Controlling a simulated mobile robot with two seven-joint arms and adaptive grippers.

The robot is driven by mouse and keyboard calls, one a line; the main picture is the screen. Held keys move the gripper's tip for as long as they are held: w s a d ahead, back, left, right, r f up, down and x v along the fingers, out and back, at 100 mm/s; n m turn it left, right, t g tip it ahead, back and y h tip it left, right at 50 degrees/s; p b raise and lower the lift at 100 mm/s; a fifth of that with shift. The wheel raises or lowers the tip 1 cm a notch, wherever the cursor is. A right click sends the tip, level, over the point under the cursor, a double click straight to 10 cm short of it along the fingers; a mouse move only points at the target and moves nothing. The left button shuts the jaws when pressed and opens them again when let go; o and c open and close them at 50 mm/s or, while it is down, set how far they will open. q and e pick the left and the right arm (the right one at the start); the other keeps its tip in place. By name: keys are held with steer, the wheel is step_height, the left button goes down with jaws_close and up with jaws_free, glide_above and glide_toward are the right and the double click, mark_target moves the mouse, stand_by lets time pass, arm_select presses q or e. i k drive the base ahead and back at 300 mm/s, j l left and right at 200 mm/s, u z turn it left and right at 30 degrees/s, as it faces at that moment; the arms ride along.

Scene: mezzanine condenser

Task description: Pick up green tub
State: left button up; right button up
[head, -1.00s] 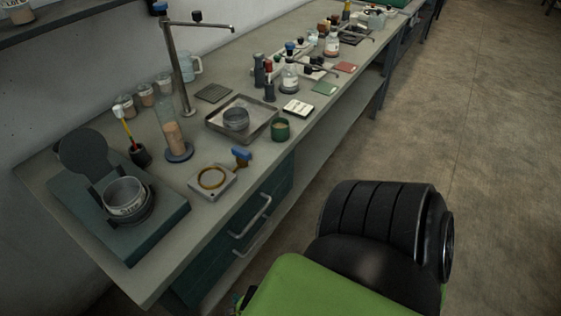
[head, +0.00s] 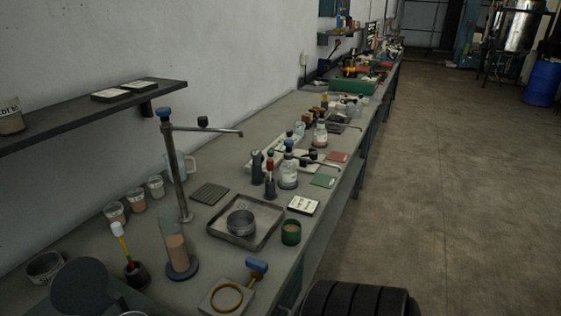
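A small green tub (head: 291,232) with a pale inside stands upright near the front edge of the workbench. It is just right of a metal tray (head: 216,231) that holds a round grey metal dish (head: 241,223). Neither of my grippers shows in the head view, so their state is hidden.
The long grey bench (head: 268,124) runs away toward the back. A tall metal stand (head: 176,170), a cylinder of tan material (head: 178,255) and a blue-handled brush (head: 257,268) are near the tub. A white-labelled card (head: 303,205) lies behind it. Open floor (head: 450,190) is on the right.

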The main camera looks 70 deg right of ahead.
mark_target(291, 228)
steer(key=z, duration=1.2)
